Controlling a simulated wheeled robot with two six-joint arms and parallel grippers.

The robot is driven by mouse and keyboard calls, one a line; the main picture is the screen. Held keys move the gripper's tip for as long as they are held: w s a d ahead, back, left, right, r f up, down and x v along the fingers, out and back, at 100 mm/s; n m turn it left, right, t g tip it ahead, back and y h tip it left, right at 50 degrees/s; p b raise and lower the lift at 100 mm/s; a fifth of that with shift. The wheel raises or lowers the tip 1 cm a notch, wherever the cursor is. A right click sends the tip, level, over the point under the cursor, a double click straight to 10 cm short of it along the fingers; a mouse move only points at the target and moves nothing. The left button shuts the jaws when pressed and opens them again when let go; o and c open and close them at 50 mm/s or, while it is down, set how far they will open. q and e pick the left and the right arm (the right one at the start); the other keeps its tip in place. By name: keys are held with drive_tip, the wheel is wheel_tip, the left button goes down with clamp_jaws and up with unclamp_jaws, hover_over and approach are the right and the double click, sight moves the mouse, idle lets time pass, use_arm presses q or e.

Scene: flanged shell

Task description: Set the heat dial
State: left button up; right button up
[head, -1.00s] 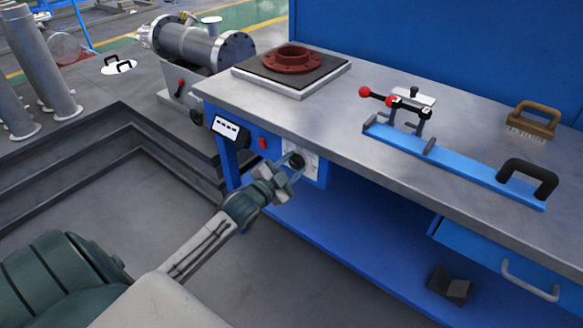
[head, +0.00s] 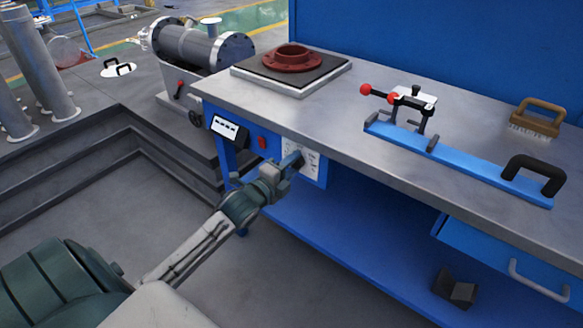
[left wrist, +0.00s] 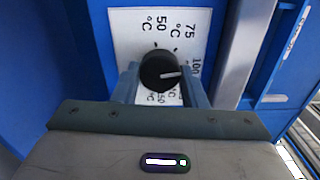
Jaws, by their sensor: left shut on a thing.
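The heat dial (left wrist: 158,70) is a black round knob with a white pointer mark, on a white scale plate (left wrist: 125,35) that also shows in the head view (head: 312,160) on the bench's blue front. In the left wrist view the pointer faces right, near the 100 label; 50 °C and 75 °C stand above it, and a lower label is partly hidden. My left gripper (head: 291,164) is shut on the dial, one finger on each side of it (left wrist: 161,82). In the head view the gripper hides the knob. My right gripper is not in view.
Left of the plate are a red switch (head: 262,142) and a display box (head: 225,127). A red flanged part (head: 292,60) sits on a dark plate on the bench top (head: 330,112). A blue clamp fixture (head: 470,163) and a brush (head: 537,112) lie to the right.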

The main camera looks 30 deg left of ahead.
use_arm(q)
drive_tip(key=shift+m, duration=0.9)
drive_tip(key=o, duration=1)
drive_tip(key=shift+c, duration=0.2)
drive_tip(key=s, duration=1)
drive_tip(key=shift+s+a, duration=0.4)
